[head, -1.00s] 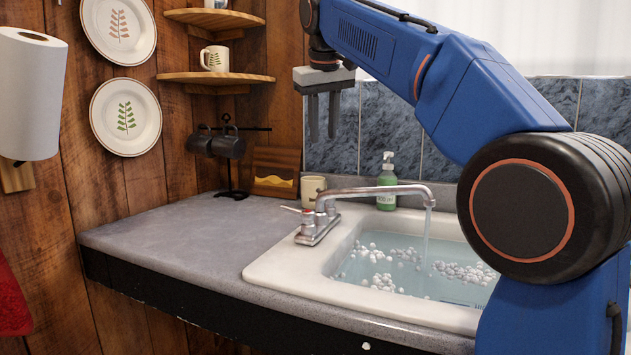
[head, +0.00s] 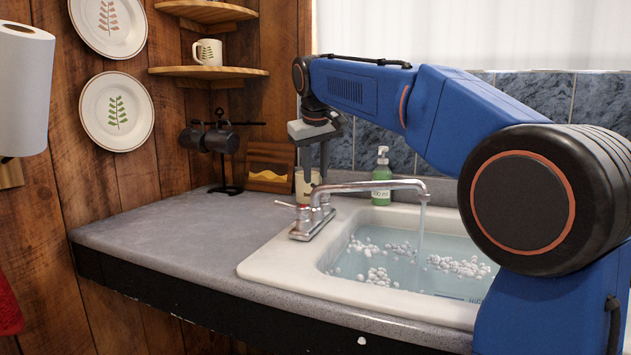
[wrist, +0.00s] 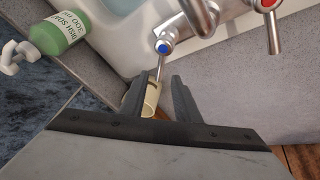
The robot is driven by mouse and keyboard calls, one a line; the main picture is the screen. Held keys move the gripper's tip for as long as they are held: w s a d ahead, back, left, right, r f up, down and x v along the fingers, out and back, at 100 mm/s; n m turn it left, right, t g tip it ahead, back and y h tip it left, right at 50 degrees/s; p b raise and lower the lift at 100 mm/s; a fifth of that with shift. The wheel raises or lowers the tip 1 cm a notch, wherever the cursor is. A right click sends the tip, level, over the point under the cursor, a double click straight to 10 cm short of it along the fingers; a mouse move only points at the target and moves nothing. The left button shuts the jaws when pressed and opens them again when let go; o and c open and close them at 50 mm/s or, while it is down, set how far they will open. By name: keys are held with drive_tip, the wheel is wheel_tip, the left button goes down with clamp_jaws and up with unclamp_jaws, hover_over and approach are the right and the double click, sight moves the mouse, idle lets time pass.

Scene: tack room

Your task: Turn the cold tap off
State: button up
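The chrome faucet (head: 350,188) stands at the left rim of the sink, and water (head: 423,225) runs from its spout. In the wrist view the cold tap (wrist: 164,47) has a blue dot, and its thin lever points down toward my gripper. The hot tap (wrist: 267,4) with a red dot is at the top right; it also shows in the head view (head: 304,212). My gripper (head: 315,178) is above and behind the faucet, fingers down, open and empty. In the wrist view the lever's end lies between the fingertips (wrist: 157,80); contact cannot be told. The cold tap is mostly hidden in the head view.
A green soap bottle (head: 381,181) stands behind the sink (head: 262,266), which holds water and pale floating pebbles or foam.

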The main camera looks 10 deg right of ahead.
sight(315, 185)
drive_tip(key=shift+x, duration=1.75)
drive_tip(key=shift+c, duration=0.6)
clamp_jaws()
